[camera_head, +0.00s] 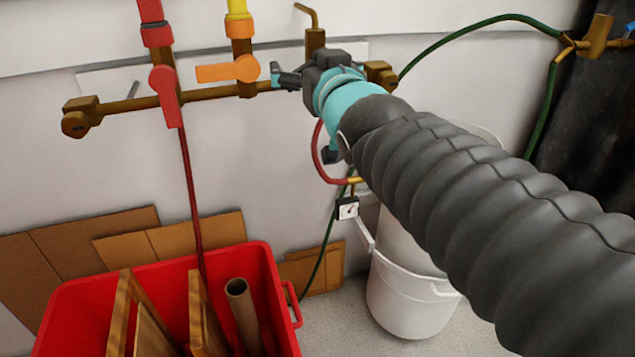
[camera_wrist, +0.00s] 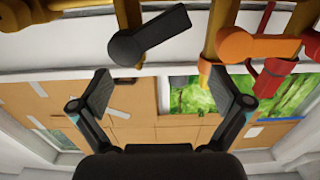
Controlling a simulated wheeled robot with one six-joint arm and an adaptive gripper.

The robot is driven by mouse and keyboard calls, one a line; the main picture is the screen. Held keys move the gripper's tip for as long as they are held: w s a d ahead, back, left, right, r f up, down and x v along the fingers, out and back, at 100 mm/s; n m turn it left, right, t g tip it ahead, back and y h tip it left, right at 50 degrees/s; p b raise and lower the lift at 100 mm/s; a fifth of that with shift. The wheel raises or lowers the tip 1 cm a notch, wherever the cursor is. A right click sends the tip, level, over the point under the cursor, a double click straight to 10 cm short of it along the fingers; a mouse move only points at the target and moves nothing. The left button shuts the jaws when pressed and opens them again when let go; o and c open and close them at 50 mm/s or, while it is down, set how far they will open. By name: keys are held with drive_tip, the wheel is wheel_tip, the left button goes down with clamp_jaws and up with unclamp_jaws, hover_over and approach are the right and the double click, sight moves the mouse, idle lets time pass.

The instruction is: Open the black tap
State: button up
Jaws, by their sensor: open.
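The black tap (camera_wrist: 150,36) shows in the wrist view at the top, left of centre. Its lever slants from a rounded lower-left end to the upper right, across a brass pipe. My gripper (camera_wrist: 170,92) is open and empty, with one dark finger at left and one at right. In the picture, the lever lies above and between the fingertips, apart from them. In the head view my arm and gripper cover the pipe there, and I cannot make out the black tap.
An orange tap (camera_head: 228,70) and a red tap (camera_head: 165,92) sit left of my gripper on the brass pipe (camera_head: 125,105). A red bin (camera_head: 262,285) with boards and a white bucket (camera_head: 405,300) stand below. Green hose (camera_head: 480,24) runs right.

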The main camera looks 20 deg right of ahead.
drive_tip(key=s+p, duration=0.3)
drive_tip(key=s, duration=0.5)
drive_tip(key=s+f+g+b, duration=0.1)
drive_tip(key=s+f+g, duration=0.2)
drive_tip(key=f, duration=0.5)
drive_tip(key=s+f+g+b, duration=0.2)
drive_tip(key=f+g, duration=0.3)
drive_tip(key=f, duration=0.4)
drive_tip(key=s+f+g+b, duration=0.1)
drive_tip(key=s+f+g, duration=0.2)
drive_tip(key=f, duration=0.5)
drive_tip(key=shift+s+f+g, duration=0.15)
drive_tip(key=shift+s+g, duration=0.25)
drive_tip(key=shift+s, duration=0.15)
